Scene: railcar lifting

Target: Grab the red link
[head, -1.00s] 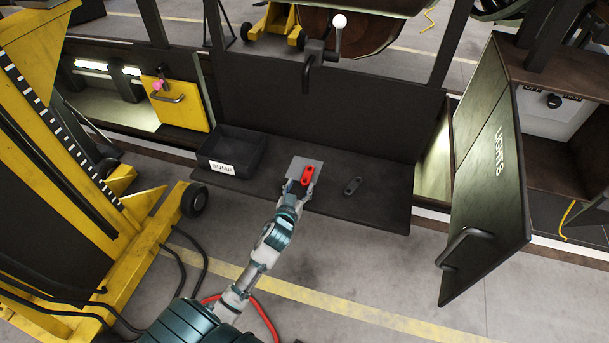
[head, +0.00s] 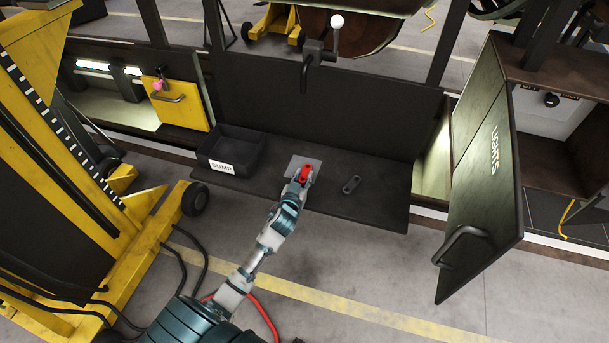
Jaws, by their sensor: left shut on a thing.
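The red link (head: 304,171) is on or just above a light grey plate (head: 316,166) on the dark shelf. My left gripper (head: 301,176) reaches in from below and is shut on the red link. The fingers and the arm hide the lower part of the link. I cannot tell whether the link touches the plate. My right gripper is not in view.
A dark grey link (head: 351,185) lies on the shelf (head: 380,205) to the right. A black bin marked SUMP (head: 232,150) stands to the left. An open LIGHTS door (head: 485,170) juts out at right. A yellow jack (head: 125,240) stands at left.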

